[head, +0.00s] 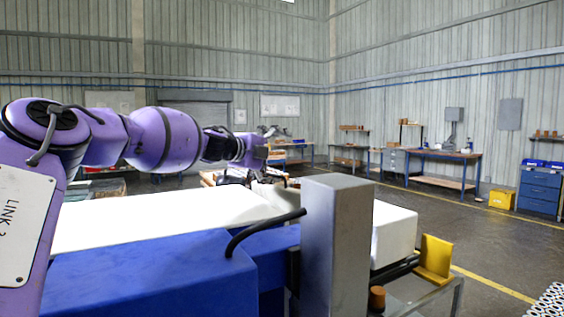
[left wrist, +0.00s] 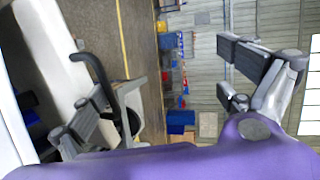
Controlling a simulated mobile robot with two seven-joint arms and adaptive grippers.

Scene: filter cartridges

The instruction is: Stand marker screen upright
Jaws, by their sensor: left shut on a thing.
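My left gripper (head: 270,158) is at the end of the purple arm, beyond the long white surface in the head view. It is small and partly hidden there. In the left wrist view its grey finger parts show at both sides (left wrist: 165,105). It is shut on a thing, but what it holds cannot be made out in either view. I cannot pick out the marker screen for certain. Small items clutter the area around the gripper in the head view. My right gripper is not in view.
A tall grey box (head: 336,245) with a black cable stands in front. Beside it are a white block (head: 394,232) and a yellow bracket (head: 436,256). A long white surface (head: 150,218) lies under the arm. Workbenches (head: 441,166) and a blue cabinet (head: 539,190) stand far back.

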